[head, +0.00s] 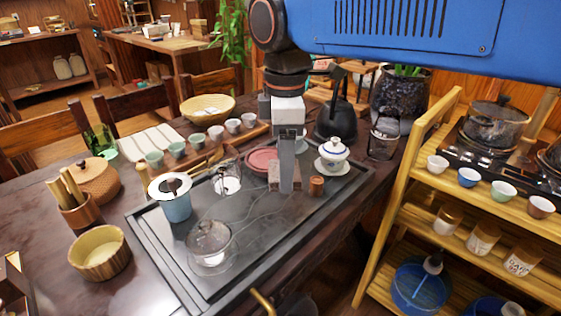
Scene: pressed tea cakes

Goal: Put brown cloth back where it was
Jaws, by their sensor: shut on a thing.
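The brown cloth (273,178) looks like a small folded reddish-brown block, partly hidden behind my fingers. My gripper (287,183) points down over the back right of the dark tea tray (164,251) and is shut on the brown cloth. I cannot tell whether the cloth touches the tray or hangs just above it.
Beside the cloth are a pinkish round dish (259,158), a small brown cup (317,186) and a lidded white bowl (333,157). A glass pot (211,243) and a blue cup (174,200) stand on the tray. The tray's front middle is clear.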

